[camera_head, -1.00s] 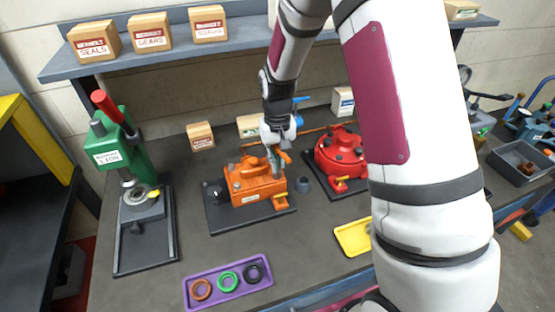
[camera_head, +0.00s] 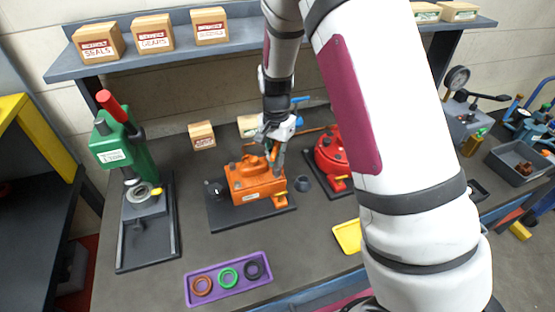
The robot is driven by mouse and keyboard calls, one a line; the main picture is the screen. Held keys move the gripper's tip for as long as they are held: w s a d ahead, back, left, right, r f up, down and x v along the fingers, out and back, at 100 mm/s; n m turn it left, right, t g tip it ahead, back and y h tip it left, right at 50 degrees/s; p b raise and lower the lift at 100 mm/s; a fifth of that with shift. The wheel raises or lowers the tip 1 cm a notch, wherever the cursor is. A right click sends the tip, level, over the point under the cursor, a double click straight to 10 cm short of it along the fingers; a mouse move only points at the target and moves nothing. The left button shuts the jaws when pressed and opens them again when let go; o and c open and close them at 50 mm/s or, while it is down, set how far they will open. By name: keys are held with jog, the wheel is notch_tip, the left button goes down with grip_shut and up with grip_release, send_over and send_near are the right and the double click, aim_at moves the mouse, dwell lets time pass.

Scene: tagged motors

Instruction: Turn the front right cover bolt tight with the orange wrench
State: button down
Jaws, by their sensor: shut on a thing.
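My gripper (camera_head: 274,151) points down over the right end of the orange motor (camera_head: 254,181), which sits on a dark base plate. The jaws are shut on the orange wrench (camera_head: 273,154), of which only a small piece shows between the fingers. The wrench's lower end is close to the motor's top on the right side. I cannot tell whether it touches a bolt. The cover bolts are too small or hidden to make out.
A red motor (camera_head: 329,155) stands to the right, partly behind my arm. A green press (camera_head: 124,150) stands at left. A purple tray (camera_head: 229,292) with rings and a yellow tray (camera_head: 348,237) lie in front. A small dark cup (camera_head: 302,184) stands beside the orange motor.

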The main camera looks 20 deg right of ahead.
aim_at(277, 143)
jog(key=shift+r, duration=0.3)
jog(key=shift+r+p, duration=0.4)
jog(key=shift+r, duration=2.15)
